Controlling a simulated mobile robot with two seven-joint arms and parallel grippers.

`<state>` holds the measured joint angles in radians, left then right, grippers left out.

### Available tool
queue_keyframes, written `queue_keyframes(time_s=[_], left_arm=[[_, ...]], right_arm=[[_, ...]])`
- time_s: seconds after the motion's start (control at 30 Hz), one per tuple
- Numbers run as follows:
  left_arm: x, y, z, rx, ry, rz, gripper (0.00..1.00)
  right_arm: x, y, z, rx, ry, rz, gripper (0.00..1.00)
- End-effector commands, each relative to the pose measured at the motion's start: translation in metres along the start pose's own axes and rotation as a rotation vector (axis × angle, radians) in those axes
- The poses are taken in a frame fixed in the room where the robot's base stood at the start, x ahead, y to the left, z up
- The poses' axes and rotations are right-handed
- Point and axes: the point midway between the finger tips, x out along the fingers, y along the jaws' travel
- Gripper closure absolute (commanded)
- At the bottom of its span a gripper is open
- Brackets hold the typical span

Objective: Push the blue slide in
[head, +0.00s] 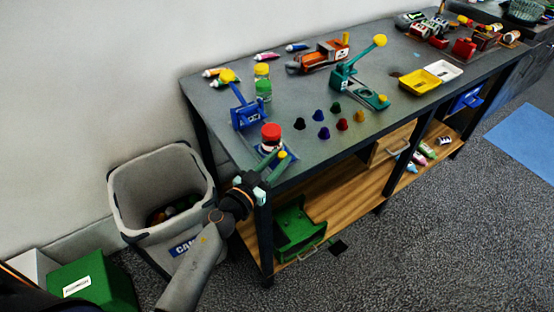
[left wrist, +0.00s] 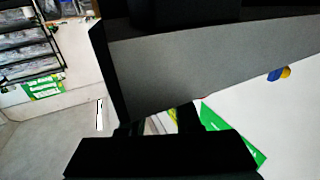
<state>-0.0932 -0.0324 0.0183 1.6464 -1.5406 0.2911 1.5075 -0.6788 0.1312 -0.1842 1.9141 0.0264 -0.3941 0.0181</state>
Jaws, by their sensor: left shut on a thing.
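The blue slide (head: 291,160) is at the table's near left edge, below a blue press (head: 248,113) with a yellow-knobbed lever. A jar with a red lid (head: 271,134) stands on or just behind the slide. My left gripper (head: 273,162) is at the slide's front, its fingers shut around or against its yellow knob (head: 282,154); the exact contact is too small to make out. In the left wrist view dark gripper parts fill much of the picture, and a small blue and yellow piece (left wrist: 280,73) shows at the right. My right gripper is not in view.
A green press (head: 345,82), several coloured pegs (head: 323,132), yellow (head: 418,82) and white trays stand on the grey table (head: 300,165). A grey bin (head: 160,180) is left of the table. A wooden shelf (head: 340,198) with a green container is underneath.

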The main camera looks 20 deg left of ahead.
Motion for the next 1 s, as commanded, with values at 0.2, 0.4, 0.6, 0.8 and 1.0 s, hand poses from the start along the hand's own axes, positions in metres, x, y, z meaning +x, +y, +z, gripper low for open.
queue_keyframes(time_s=[0.2,0.4,0.6,0.8,1.0], left_arm=[[0.0,0.0,0.0,0.0,-0.001,0.0,1.0],[0.0,0.0,0.001,0.0,-0.001,0.0,1.0],[0.0,0.0,0.001,0.0,-0.001,0.0,1.0],[0.004,-0.011,-0.001,0.002,-0.002,0.001,1.0],[0.021,-0.051,-0.001,0.004,-0.002,0.0,1.0]], right_arm=[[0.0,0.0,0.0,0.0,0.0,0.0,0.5],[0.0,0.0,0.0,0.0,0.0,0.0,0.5],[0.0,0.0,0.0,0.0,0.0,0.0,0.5],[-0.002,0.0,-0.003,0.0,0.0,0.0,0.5],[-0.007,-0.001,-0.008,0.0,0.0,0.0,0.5]])
